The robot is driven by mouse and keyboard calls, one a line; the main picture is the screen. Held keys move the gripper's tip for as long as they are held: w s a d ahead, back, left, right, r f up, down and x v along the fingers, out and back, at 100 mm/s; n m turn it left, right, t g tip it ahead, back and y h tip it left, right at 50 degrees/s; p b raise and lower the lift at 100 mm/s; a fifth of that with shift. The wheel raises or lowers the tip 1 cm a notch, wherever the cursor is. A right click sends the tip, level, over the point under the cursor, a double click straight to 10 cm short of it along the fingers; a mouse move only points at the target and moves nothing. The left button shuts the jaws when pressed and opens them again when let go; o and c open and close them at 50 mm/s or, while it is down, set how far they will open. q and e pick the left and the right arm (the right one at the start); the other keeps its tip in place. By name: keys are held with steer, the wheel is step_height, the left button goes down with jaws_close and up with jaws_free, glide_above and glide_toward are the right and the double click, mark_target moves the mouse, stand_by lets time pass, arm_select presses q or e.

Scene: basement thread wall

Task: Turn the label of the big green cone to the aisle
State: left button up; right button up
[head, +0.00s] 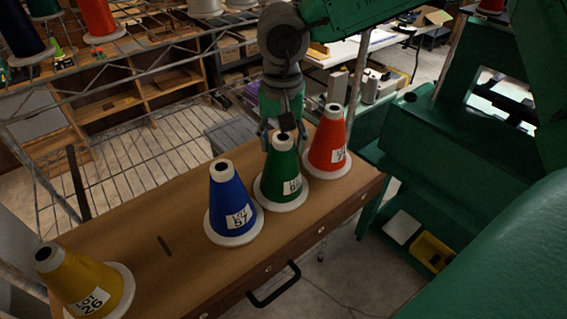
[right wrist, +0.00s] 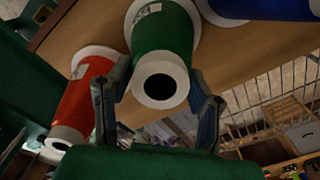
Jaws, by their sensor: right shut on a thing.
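The big green cone (head: 279,178) stands upright on its white base on the wooden bench top, between a blue cone (head: 232,203) and a red cone (head: 327,145). Its white label (head: 292,186) faces the bench's front edge, turned a little right in the head view. The label also shows in the right wrist view (right wrist: 147,12), at the top. My right gripper (head: 283,137) reaches down from above and is shut on the green cone's upper part. In the right wrist view its fingers (right wrist: 161,80) lie on both sides of the cone's top. My left gripper is not in view.
The blue and red cones stand close on both sides. A yellow cone (head: 88,284) is at the bench's left end. A black drawer handle (head: 274,286) sticks out in front. Wire shelving (head: 120,170) stands behind.

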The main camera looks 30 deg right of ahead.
steer(key=shift+s+a+f, duration=0.1)
steer(key=shift+s+f, duration=0.05)
steer(key=o, duration=1.3)
steer(key=shift+o, duration=0.2)
steer(key=shift+a, duration=0.1)
steer(key=r, duration=1.2)
steer(key=shift+w, duration=0.25)
steer(key=shift+s+f, duration=0.1)
steer(key=shift+f, duration=0.05)
